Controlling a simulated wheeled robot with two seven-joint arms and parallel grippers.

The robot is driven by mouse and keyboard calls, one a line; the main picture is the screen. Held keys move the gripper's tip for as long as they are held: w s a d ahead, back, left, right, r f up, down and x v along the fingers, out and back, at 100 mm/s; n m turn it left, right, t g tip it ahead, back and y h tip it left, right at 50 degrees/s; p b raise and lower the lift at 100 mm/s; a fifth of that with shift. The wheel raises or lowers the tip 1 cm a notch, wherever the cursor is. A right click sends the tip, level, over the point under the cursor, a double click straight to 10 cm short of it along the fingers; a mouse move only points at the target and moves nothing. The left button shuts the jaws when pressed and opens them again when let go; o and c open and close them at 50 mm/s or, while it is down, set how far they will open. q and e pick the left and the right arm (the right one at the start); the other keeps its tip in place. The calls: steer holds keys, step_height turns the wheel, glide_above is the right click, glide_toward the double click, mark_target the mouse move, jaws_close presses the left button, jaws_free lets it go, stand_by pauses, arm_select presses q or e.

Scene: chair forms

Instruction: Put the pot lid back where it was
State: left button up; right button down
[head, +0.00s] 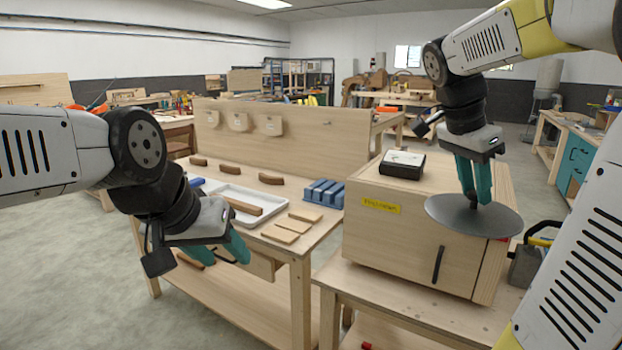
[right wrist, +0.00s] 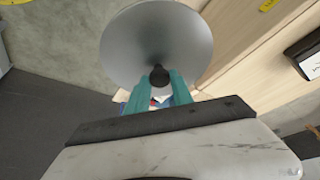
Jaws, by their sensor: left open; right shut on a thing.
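The pot lid (head: 450,215) is a round grey metal disc. My right gripper (head: 474,200) is shut on the lid's knob and holds the lid roughly level at the front right of the wooden cabinet. In the right wrist view the lid (right wrist: 140,45) shows with its dark knob (right wrist: 159,76) between the teal fingers of my right gripper (right wrist: 158,90). In the head view the lid overlaps the cabinet's top and front edge; I cannot tell whether it touches. My left gripper (head: 226,252) is open and empty in front of the left workbench. I see no pot.
The wooden cabinet (head: 400,245) has a yellow label and a dark handle, and a black box with a white top (head: 402,164) stands on it. The left bench holds a white tray (head: 226,190), blue block (head: 324,192) and several wooden pieces. A grey container (head: 526,264) stands right of the cabinet.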

steer(key=w+a+f+n+t+y, duration=0.1)
steer(key=w+a+f+n, duration=0.4)
steer(key=f, duration=0.5)
steer(key=w+a+f+n+t+y, duration=0.15)
steer(key=w+a+f+n, duration=0.3)
steer(key=f, duration=0.55)
steer(key=w+a+f+n+t+y, duration=0.1)
steer(key=w+a+f+n+y, duration=0.1)
steer(key=w+a+f+n, duration=0.5)
steer(key=s+d+f+m, duration=0.1)
steer(key=s+f, duration=0.6)
steer(key=shift+s+f, duration=0.25)
steer(key=shift+f, duration=0.1)
steer(key=shift+d+m, duration=0.15)
steer(key=shift+m, duration=0.1)
